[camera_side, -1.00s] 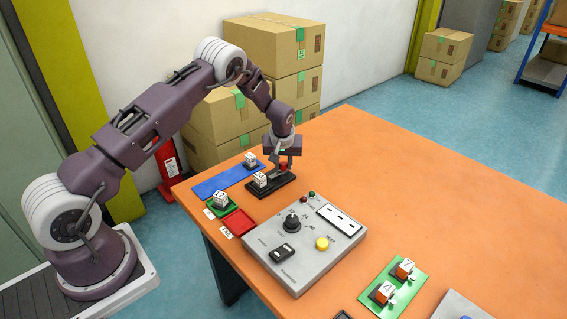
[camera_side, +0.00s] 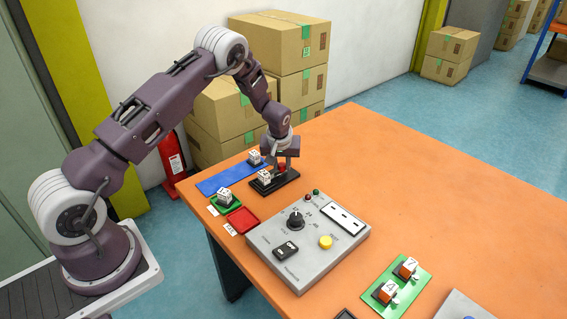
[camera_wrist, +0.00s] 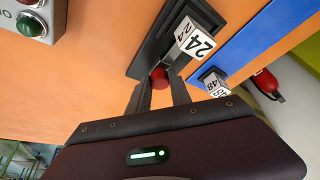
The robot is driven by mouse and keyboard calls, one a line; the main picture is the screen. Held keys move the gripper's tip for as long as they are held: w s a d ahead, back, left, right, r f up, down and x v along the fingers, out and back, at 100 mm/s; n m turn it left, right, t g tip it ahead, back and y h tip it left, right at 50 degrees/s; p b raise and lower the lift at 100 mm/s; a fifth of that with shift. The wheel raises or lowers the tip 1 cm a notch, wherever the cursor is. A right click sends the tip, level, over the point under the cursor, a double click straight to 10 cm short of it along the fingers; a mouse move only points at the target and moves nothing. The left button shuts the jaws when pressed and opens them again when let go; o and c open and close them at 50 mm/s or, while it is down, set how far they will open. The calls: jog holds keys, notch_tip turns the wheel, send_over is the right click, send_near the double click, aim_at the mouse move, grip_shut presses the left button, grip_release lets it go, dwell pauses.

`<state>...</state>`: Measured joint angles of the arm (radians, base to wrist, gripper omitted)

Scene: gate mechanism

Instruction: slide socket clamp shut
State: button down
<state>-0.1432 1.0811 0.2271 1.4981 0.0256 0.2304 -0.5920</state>
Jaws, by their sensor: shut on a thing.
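The socket clamp is a black rectangular base (camera_side: 288,180) with a red knob (camera_side: 281,168) and a white numbered cube (camera_side: 264,177) on it. In the wrist view the base (camera_wrist: 158,45) runs up the middle, and the cube (camera_wrist: 195,40) reads 24. My gripper (camera_side: 282,163) is low over the far right end of the base. In the wrist view my two fingers (camera_wrist: 161,84) are shut on the red knob (camera_wrist: 160,75), beside the cube with a small gap. The fingers hide the lower part of the knob.
A blue strip (camera_side: 215,184) with another white cube (camera_side: 254,157) lies behind the clamp. Green (camera_side: 233,205) and red (camera_side: 245,217) trays sit in front-left. A grey control panel (camera_side: 290,272) stands nearer.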

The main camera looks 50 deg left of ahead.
jog(key=c, duration=1.2)
grip_release()
jog(key=shift+s, duration=0.15)
jog(key=shift+o, duration=0.2)
jog(key=v, duration=0.7)
jog(key=shift+r, duration=0.1)
jog(key=s+d+r+m+h, duration=0.1)
jog(key=s+d+r, duration=0.35)
jog(key=r, duration=0.35)
jog(key=s+d+r+m+t+h, duration=0.1)
jog(key=s+d+r+m, duration=0.15)
jog(key=s+r, duration=0.35)
jog(key=s+d+r+m, duration=0.1)
jog(key=s+d+r, duration=0.3)
jog(key=r, duration=0.5)
jog(key=s+d+r+m, duration=0.1)
jog(key=s+d+m, duration=0.1)
jog(key=s, duration=0.8)
jog(key=s+d+r+m+t+h, duration=0.1)
jog(key=s+d, duration=0.3)
jog(key=s, duration=0.6)
jog(key=shift+s+m, duration=0.4)
jog(key=shift+m, duration=0.35)
